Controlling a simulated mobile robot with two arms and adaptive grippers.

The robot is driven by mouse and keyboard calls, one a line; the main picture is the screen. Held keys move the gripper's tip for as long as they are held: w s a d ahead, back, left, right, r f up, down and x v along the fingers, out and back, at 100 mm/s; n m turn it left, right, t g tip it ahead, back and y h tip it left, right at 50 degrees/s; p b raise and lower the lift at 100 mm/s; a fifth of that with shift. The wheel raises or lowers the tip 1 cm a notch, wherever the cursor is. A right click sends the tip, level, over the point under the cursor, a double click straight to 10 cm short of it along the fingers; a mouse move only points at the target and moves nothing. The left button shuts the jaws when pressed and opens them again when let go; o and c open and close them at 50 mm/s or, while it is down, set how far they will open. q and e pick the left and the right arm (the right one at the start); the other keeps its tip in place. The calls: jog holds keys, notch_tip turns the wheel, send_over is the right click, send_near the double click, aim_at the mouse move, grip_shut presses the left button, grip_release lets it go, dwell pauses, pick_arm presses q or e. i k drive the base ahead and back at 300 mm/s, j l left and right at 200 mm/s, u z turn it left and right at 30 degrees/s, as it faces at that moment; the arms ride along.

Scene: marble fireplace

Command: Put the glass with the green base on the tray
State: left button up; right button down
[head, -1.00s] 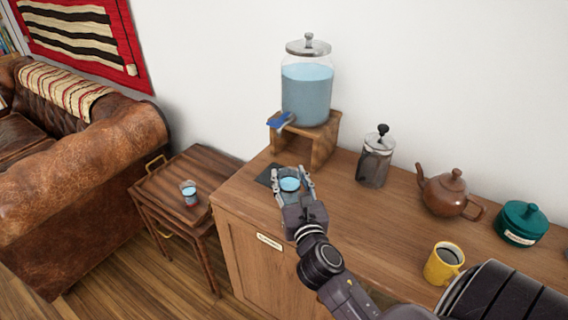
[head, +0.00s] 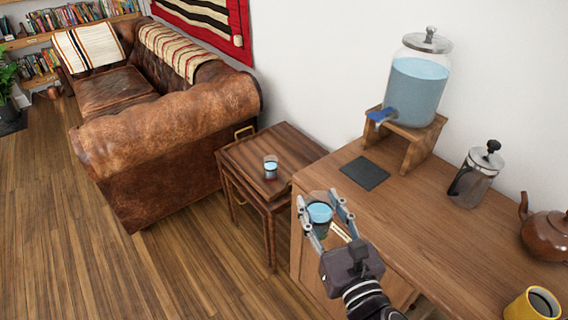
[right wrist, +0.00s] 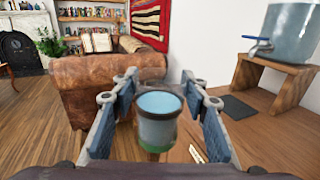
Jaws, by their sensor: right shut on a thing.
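My right gripper (head: 319,200) is shut on the glass with the green base (head: 320,213), which holds blue liquid. The glass also shows between the fingers in the right wrist view (right wrist: 158,128), roughly upright, with its green base low down. It is in the air by the front left corner of the cabinet. The brown wooden tray (head: 293,147), with a brass handle at its far left, lies on the small side table to the left of the cabinet. Another glass (head: 271,168) with blue liquid and a reddish base stands on the tray. My left gripper is not in view.
The wooden cabinet (head: 420,225) carries a dark mat (head: 365,173), a water dispenser (head: 418,90) on a wooden stand, a French press (head: 475,178), a copper teapot (head: 545,232) and a yellow mug (head: 533,304). A leather sofa (head: 170,120) stands left of the tray.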

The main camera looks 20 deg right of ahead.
aim_at(250, 155)
jog(key=i+j, duration=1.45)
jog(key=i, duration=0.05)
